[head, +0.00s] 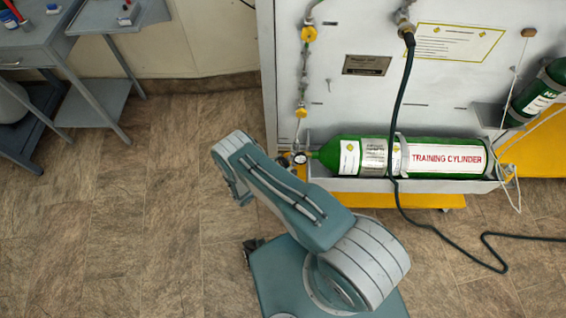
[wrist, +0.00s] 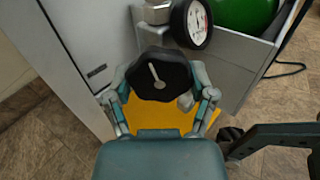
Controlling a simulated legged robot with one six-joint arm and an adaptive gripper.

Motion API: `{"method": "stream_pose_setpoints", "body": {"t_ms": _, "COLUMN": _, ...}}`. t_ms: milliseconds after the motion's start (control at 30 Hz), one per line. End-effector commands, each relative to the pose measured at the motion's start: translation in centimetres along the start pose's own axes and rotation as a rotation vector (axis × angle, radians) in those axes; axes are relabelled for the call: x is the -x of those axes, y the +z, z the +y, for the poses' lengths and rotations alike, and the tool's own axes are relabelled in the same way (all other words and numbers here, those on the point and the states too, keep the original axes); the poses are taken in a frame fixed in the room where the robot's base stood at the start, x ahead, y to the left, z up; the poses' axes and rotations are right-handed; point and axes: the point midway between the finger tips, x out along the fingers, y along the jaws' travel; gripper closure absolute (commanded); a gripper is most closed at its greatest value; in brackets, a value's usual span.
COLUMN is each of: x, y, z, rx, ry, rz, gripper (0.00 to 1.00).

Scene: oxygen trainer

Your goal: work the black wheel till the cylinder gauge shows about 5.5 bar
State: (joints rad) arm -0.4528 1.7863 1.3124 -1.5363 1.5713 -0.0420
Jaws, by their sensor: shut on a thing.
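The black wheel (wrist: 158,75) is in the middle of the wrist view, with a pale pointer mark on its face. My gripper (wrist: 160,90) is shut on it, with one finger at each side of its rim. The cylinder gauge (wrist: 197,22) is just above and right of the wheel, with a white face and black rim; its reading is too small to tell. The gauge also shows in the head view (head: 300,158), at the neck of the green training cylinder (head: 340,155). In the head view my arm hides the wheel and the gripper's fingers.
The cylinder lies in a grey tray (head: 420,186) on the white panel (head: 350,100). A black hose (head: 403,90) hangs in front of the cylinder and runs across the floor. A grey cart (head: 60,60) stands at the far left. The floor at left is clear.

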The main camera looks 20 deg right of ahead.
Motion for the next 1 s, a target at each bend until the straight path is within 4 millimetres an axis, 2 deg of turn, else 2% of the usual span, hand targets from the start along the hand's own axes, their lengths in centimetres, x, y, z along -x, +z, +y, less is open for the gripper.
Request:
{"method": "stream_pose_setpoints", "body": {"t_ms": 200, "x": -0.11, "y": 0.07, "z": 0.15, "rx": 0.106, "ry": 0.001, "rz": 0.001, "gripper": 0.76}}
{"method": "stream_pose_setpoints", "body": {"t_ms": 500, "x": -0.13, "y": 0.09, "z": 0.21, "rx": 0.113, "ry": 0.002, "rz": 0.001, "gripper": 0.76}}
{"method": "stream_pose_setpoints", "body": {"t_ms": 533, "x": -0.13, "y": 0.09, "z": 0.21, "rx": 0.113, "ry": 0.002, "rz": 0.001, "gripper": 0.24}}
{"method": "stream_pose_setpoints", "body": {"t_ms": 600, "x": -0.13, "y": 0.1, "z": 0.21, "rx": 0.113, "ry": 0.002, "rz": 0.001, "gripper": 0.0}}
{"method": "stream_pose_setpoints", "body": {"t_ms": 1000, "x": 0.06, "y": 0.05, "z": 0.1, "rx": 0.115, "ry": 0.001, "rz": -0.001, "gripper": 0.0}}
